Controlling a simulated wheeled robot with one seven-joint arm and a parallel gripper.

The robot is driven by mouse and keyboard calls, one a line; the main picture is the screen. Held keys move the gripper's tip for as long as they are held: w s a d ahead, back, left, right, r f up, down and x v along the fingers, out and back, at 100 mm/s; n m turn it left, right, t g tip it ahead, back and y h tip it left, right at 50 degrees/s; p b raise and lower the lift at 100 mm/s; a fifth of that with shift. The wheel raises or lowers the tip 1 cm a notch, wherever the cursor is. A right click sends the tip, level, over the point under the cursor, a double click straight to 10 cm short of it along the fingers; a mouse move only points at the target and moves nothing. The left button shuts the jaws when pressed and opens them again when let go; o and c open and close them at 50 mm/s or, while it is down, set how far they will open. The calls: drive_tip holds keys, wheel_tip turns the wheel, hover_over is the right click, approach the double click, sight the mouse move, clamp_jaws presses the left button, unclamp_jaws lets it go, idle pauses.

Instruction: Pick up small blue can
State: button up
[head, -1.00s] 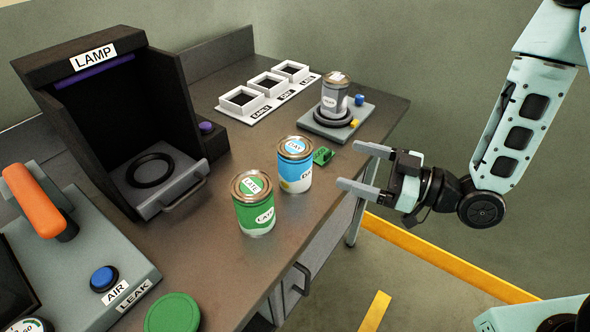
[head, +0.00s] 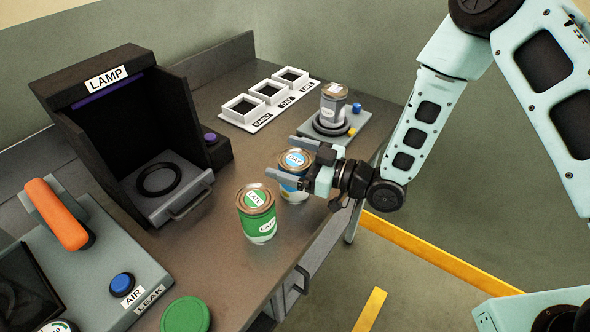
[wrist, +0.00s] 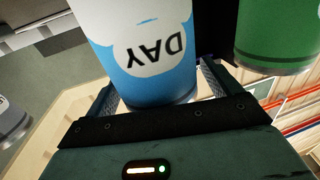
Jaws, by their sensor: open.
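The small blue can (head: 293,188) stands upright on the grey workbench, with a copper-coloured lid and a blue and white label. In the wrist view the blue can (wrist: 150,60) fills the upper middle, its label reading DAY upside down. My gripper (head: 286,161) is open, with its fingers on either side of the blue can near its upper part. In the wrist view the can stands between the two fingers, close to the palm. I cannot tell whether the fingers touch it. Part of the can is hidden by my gripper in the head view.
A green can (head: 257,214) stands close to the left of the blue can; it also shows in the wrist view (wrist: 280,35). A grey can (head: 332,104) stands on a small scale-like stand behind. The lamp box (head: 110,130) and three white square holders (head: 268,92) are farther back.

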drive_tip(key=shift+w+a, duration=0.1)
drive_tip(key=shift+a, duration=0.1)
drive_tip(key=c, duration=1.4)
drive_tip(key=shift+r, duration=0.1)
